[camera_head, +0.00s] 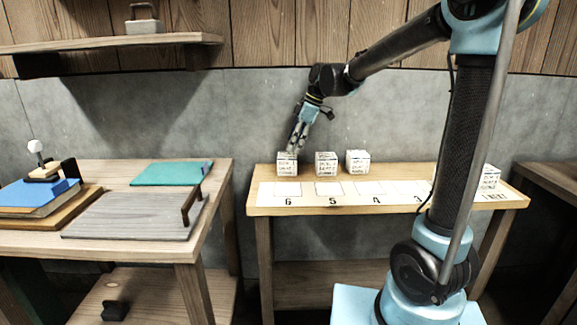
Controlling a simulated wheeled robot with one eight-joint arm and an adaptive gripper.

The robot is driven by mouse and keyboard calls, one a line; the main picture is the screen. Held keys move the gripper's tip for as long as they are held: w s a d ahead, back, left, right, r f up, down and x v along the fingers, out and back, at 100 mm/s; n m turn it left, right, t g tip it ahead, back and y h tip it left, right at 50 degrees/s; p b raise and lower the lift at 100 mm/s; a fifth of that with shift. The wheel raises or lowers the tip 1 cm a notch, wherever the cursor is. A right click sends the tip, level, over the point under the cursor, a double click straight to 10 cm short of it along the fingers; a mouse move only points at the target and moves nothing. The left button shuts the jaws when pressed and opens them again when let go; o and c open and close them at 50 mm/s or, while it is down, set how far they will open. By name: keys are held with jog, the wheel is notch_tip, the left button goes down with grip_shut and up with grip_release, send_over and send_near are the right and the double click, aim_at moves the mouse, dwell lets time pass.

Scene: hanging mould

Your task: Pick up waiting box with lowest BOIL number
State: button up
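Three small white boxes with dark printed lines stand in a row at the back of a wooden bench: a left box (287,164), a middle box (326,164) and a right box (358,162). Another white box (489,177) stands at the bench's right end, partly behind my arm. The print is too small for me to read any BOIL number. My gripper (295,148) points down at the left box, its fingertips just above or behind the box's top. I cannot tell if they touch it, or how far the fingers are apart.
A white strip (346,201) along the bench front has marked empty squares numbered 6, 5, 4, 3, and part is hidden by my arm. A table (218,172) on the left holds boards and a green sheet (170,174). A wall shelf (110,42) hangs above.

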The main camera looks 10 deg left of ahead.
aim_at(288, 161)
jog(key=shift+d+x, duration=0.15)
jog(key=shift+x, duration=1.9)
jog(key=shift+d+x, duration=0.15)
jog(key=shift+x, duration=1.85)
jog(key=shift+s+f, duration=0.1)
jog(key=shift+s, duration=0.1)
jog(key=shift+c, duration=0.6)
jog(key=c, duration=1.1)
